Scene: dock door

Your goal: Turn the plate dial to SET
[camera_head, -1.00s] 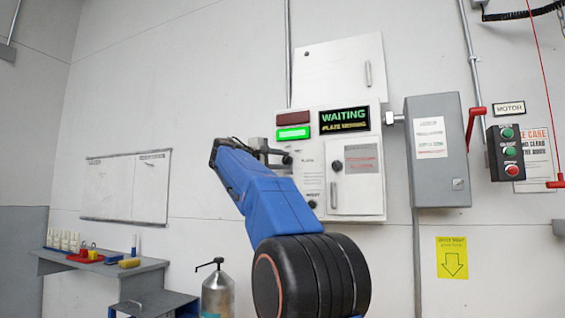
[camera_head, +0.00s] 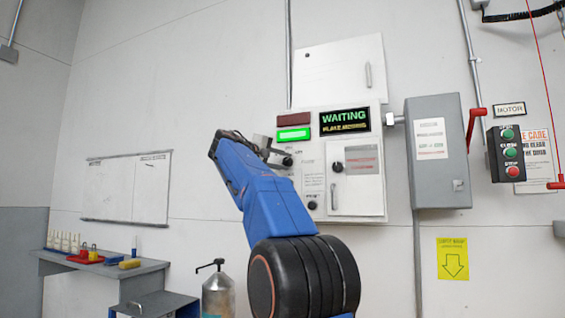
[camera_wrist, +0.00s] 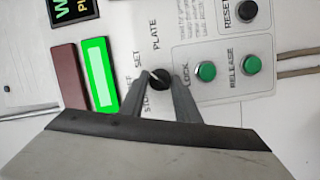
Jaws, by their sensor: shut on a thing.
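The plate dial (camera_wrist: 159,80) is a small black knob on the white control panel (camera_wrist: 207,45), with PLATE, SET and partly hidden words printed around it. My gripper (camera_wrist: 158,78) is shut on the dial, with a finger on each side of it in the wrist view. A light pointer mark shows on the dial, but I cannot tell exactly which word it faces. In the head view my gripper (camera_head: 281,157) is at the panel's left side, just below the lit green lamp (camera_head: 294,134). The display (camera_head: 344,121) reads WAITING with a smaller, blurred line below.
Beside the dial are green LOCK (camera_wrist: 206,71) and RELEASE (camera_wrist: 252,64) buttons and a black RESET button (camera_wrist: 246,11). A dark red lamp (camera_wrist: 69,76) is unlit. A grey switch box (camera_head: 437,150) with a red lever (camera_head: 475,122) is to the right.

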